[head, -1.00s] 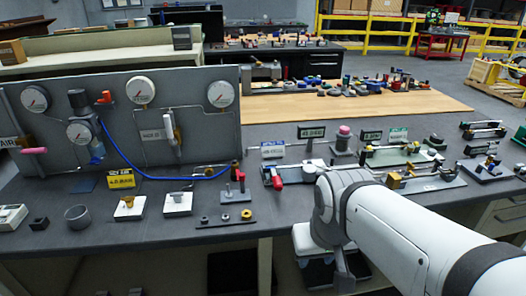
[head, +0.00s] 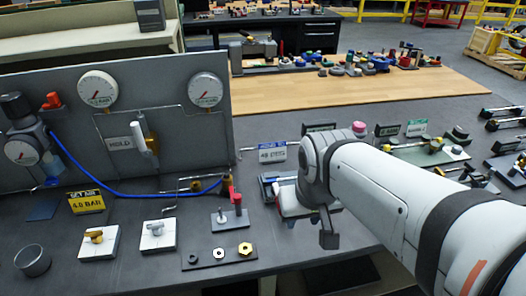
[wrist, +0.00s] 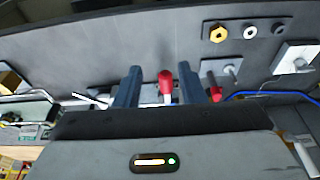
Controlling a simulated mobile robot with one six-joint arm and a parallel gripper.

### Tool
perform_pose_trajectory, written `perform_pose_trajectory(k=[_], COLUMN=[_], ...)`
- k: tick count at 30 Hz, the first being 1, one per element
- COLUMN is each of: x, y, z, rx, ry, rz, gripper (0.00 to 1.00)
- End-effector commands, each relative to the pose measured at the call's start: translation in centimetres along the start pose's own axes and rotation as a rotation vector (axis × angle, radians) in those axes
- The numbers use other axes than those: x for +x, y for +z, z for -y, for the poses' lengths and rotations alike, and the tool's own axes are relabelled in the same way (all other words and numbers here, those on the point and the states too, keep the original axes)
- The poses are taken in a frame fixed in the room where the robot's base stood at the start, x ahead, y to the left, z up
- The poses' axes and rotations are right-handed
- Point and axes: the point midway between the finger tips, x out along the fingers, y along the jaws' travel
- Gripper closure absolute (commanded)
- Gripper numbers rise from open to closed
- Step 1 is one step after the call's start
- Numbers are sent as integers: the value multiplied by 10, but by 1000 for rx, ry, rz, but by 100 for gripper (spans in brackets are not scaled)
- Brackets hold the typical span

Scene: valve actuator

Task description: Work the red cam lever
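The red cam lever (wrist: 166,77) shows in the wrist view as a rounded red knob on a pale stem, standing up from a grey fixture. My gripper (wrist: 159,70) is open, with one dark finger to the left of the knob and one to the right. A gap shows on both sides of the knob, so neither finger appears to touch it. In the head view my arm and wrist cover the lever; only the left part of its grey-blue fixture (head: 268,184) shows, beside the 45 DEG sign (head: 272,153).
A second red-topped post (head: 237,200) stands on a small plate just left of my wrist; it also shows in the wrist view (wrist: 215,94). A dark strip with several nuts (head: 219,254) lies nearer the front edge. A blue hose (head: 120,190) runs along the panel (head: 170,95).

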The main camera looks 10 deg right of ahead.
Motion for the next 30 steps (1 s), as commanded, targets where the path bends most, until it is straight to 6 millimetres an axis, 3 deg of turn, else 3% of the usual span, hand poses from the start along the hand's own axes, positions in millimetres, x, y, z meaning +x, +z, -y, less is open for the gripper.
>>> perform_pose_trajectory(k=[2, 8, 21, 25, 30], x=[0, 4, 50, 59, 75], y=[0, -12, -110, -121, -120], z=[0, 0, -3, -3, -3], rx=[0, 0, -8, -8, -8], ry=[0, 0, -4, -4, -4], rz=[0, 26, 218, 242, 251], gripper=[64, 51, 51, 51, 51])
